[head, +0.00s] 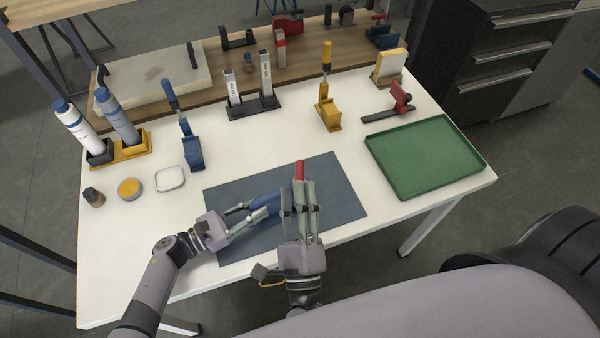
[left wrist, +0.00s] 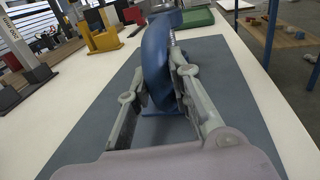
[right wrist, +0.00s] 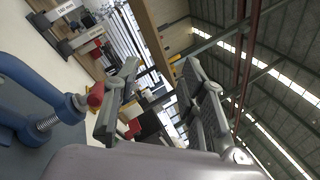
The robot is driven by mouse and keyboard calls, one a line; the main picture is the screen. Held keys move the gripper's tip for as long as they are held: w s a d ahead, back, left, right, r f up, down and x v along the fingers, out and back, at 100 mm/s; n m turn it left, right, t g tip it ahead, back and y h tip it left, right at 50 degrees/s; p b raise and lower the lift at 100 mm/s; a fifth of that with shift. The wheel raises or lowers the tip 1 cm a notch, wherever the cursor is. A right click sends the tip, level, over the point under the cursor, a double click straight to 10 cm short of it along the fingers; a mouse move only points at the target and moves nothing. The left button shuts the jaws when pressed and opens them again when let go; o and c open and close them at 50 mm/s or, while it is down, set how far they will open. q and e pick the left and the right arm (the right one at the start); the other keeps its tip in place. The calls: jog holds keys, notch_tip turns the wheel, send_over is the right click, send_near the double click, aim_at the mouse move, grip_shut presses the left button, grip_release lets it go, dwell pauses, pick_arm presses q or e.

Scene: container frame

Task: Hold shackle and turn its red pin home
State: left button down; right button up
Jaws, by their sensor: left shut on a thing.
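The blue shackle (head: 268,203) is over the dark grey mat (head: 345,195). My left gripper (head: 257,210) is shut on it; in the left wrist view the fingers lie on both sides of the blue body (left wrist: 156,65). A threaded stretch of the pin (right wrist: 48,122) shows outside the shackle in the right wrist view, with its red end (right wrist: 96,95) beside the left finger. My right gripper (head: 305,188) is open, its fingers (right wrist: 160,80) apart with nothing seen between them. Red (head: 300,168) shows at its fingertips in the head view; contact cannot be told.
A green tray (head: 425,193) lies to the right. Blue (head: 194,155) and yellow (head: 328,115) holders with tools, a black stand (head: 252,110), bottles (head: 75,127) and small jars (head: 130,188) stand behind and left. The mat's right part is clear.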

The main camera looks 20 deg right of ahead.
aim_at(300, 175)
notch_tip(300, 175, down, 8)
jog(key=s+m+g+h, duration=0.1)
jog(key=m+g, duration=0.4)
jog(key=m, duration=0.5)
jog(key=x, duration=1.1)
jog(key=shift+w+d, duration=0.2)
jog(key=shift+w, duration=0.05)
jog(key=shift+c, duration=0.4)
grip_shut()
